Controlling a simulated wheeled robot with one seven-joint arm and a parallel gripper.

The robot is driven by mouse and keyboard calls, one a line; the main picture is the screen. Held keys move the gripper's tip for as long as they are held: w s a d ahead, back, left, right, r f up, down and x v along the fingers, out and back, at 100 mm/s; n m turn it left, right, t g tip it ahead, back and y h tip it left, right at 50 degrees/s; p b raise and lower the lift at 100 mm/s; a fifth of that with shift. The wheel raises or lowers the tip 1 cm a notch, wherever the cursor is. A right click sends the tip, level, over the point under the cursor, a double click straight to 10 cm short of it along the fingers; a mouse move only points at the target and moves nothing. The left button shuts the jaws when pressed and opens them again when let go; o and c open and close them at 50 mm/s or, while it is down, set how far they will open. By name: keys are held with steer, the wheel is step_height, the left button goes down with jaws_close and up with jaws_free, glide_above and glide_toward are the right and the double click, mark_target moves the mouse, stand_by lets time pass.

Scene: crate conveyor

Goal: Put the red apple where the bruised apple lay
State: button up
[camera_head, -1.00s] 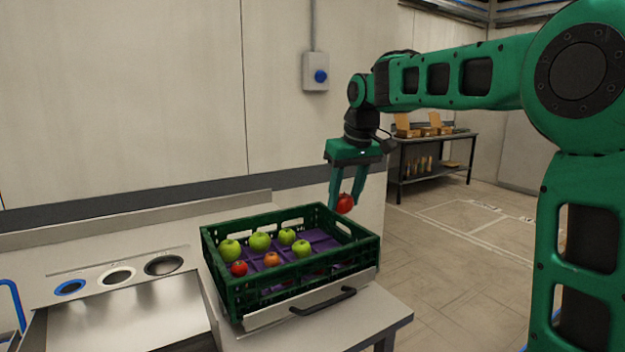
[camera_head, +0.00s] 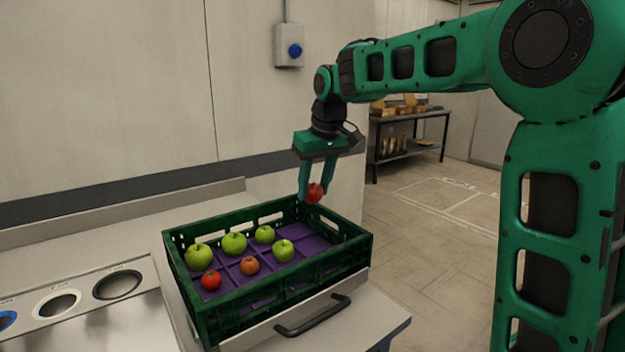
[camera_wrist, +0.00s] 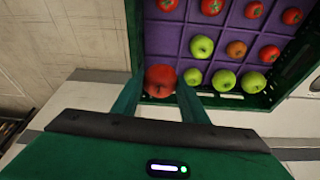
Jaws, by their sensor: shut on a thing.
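My gripper (camera_head: 316,190) is shut on a red apple (camera_head: 315,193) and holds it in the air near the crate's far right corner. The apple also shows between the fingers in the wrist view (camera_wrist: 160,77). The green crate (camera_head: 345,258) has a purple divided insert (camera_head: 312,243). A brownish-orange apple (camera_head: 249,265) lies in one compartment, with several green apples (camera_head: 233,243) around it. It also shows in the wrist view (camera_wrist: 236,49). A bare purple compartment (camera_wrist: 166,38) shows beside a green apple. The held apple hides part of the insert.
A red tomato-like fruit (camera_head: 211,280) lies at the crate's left end; several more (camera_wrist: 254,10) show in the wrist view. The near wall hides part of the crate's inside. A black handle (camera_head: 312,316) is in front. Round openings (camera_head: 117,284) are at left.

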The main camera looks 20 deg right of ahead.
steer(key=shift+f, duration=6.35)
steer(key=shift+s, duration=0.2)
steer(key=o, duration=1.1)
steer(key=shift+r, duration=0.1)
steer(key=shift+d+r, duration=0.1)
steer(key=shift+r, duration=3.4)
